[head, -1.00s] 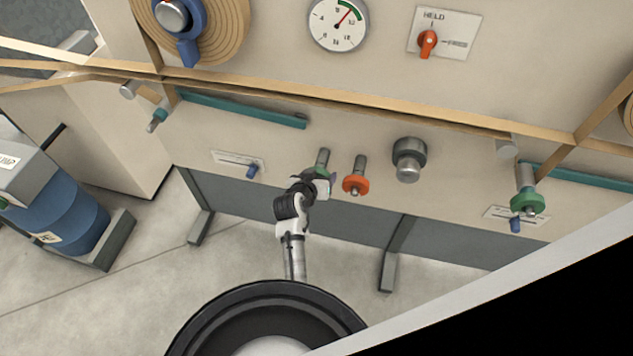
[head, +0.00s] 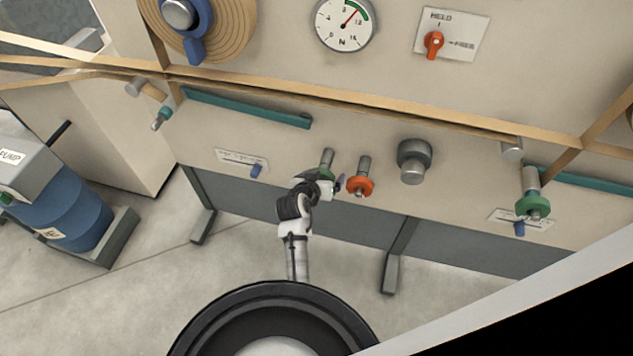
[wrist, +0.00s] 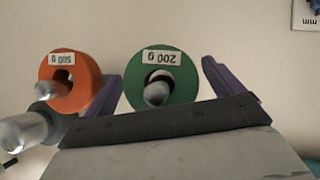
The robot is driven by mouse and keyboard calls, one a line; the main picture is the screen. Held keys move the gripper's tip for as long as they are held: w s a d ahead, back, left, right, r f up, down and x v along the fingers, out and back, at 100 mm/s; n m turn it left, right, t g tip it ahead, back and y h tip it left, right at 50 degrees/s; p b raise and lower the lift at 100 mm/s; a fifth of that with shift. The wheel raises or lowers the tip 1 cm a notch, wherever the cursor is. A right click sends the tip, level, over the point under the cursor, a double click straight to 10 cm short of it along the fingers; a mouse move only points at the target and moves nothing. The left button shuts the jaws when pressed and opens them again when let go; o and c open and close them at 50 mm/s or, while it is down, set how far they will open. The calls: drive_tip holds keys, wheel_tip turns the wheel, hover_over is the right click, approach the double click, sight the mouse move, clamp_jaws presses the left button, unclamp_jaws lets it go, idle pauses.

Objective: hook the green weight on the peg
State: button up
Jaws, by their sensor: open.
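The green weight (wrist: 184,88), marked 200 g, is a disc with a round hole. A metal peg end shows inside the hole. My gripper (wrist: 162,72) is open, with one purple finger on each side of the disc; I cannot tell whether they touch it. In the head view my gripper (head: 327,184) is at the panel and mostly hides this weight. An orange weight (head: 359,186), marked 500 g in the wrist view (wrist: 87,72), sits on the adjoining peg. Another green disc (head: 533,206) hangs on a peg at the right.
A metal knob (head: 413,160) stands out right of the orange weight. Tan straps and teal bars (head: 245,107) run above. A blue drum (head: 65,215) stands at far left. The floor below the panel is clear.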

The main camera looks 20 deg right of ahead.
drive_tip(key=b+v, duration=0.2)
drive_tip(key=v, duration=1.1)
drive_tip(key=shift+s+r, duration=0.15)
drive_tip(key=shift+a, duration=0.1)
